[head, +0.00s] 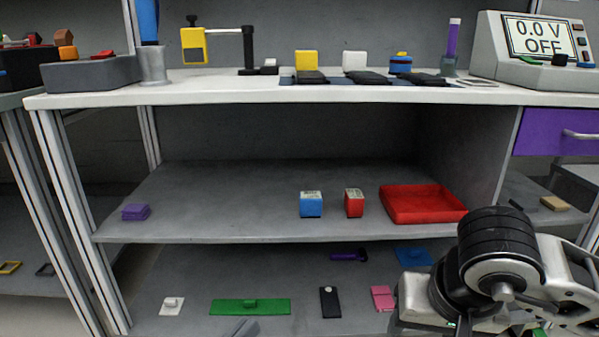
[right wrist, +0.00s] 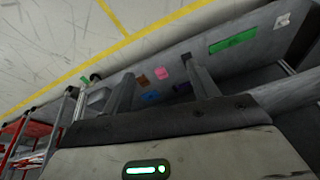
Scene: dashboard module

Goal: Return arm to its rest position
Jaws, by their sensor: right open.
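My right arm (head: 500,265) is bent in the lower right of the head view, in front of the shelves. It covers part of the lower shelf's right end. In the right wrist view my right gripper (right wrist: 157,70) has its two fingers well apart, with nothing between them. The view past the fingers is tilted and shows the floor and the low shelf with its flat pieces, some way off. A small grey part that looks like the tip of my left gripper (head: 240,329) shows at the bottom edge of the head view; its jaws cannot be made out.
The white worktop (head: 220,93) carries a meter (head: 535,50) and several small devices. The middle shelf holds a purple block (head: 136,212), a blue box (head: 311,205), a red box (head: 354,204) and a red tray (head: 423,218). A green plate (head: 235,307) lies on the low shelf.

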